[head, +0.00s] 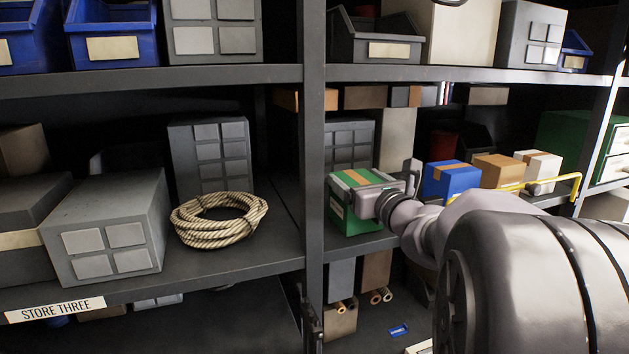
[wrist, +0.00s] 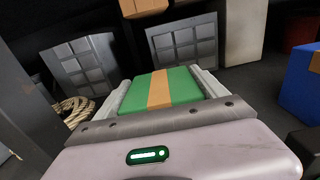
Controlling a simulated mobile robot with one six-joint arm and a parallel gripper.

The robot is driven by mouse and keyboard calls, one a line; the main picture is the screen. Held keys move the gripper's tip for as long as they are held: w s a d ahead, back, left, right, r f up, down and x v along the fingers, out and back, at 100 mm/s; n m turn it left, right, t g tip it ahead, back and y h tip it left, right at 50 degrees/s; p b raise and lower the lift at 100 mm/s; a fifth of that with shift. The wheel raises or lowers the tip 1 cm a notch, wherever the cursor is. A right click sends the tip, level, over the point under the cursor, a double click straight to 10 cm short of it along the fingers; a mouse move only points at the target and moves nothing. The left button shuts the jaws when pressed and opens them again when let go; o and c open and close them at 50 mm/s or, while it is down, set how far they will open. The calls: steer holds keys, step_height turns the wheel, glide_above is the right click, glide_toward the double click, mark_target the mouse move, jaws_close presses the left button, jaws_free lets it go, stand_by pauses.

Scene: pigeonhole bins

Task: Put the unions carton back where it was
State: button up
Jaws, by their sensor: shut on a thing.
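A green carton (head: 347,213) with a tan tape stripe on top and a pale label on its front is at the left end of the right bay's middle shelf, beside the dark upright. The label is too small to read. My gripper (head: 374,187) is shut on it from above and the right, and hides part of its right side. In the wrist view, the green carton (wrist: 160,88) sits between the two fingers. I cannot tell whether its base touches the shelf.
A blue carton (head: 444,181), a tan carton (head: 504,170) and a white carton (head: 541,167) stand right of my gripper, near a yellow rail (head: 520,187). A grey panelled box (head: 348,142) stands behind the green carton. Coiled rope (head: 218,220) lies left of the upright (head: 314,150).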

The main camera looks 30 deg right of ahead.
steer(key=o, duration=1.6)
steer(key=shift+f, duration=0.1)
steer(key=shift+o, duration=1.1)
steer(key=shift+w, duration=0.2)
steer(key=shift+s+r, duration=0.1)
steer(key=shift+r, duration=0.2)
steer(key=b+v, duration=0.1)
steer(key=v, duration=1.1)
steer(key=shift+f+b, duration=0.2)
steer(key=shift+b, duration=0.2)
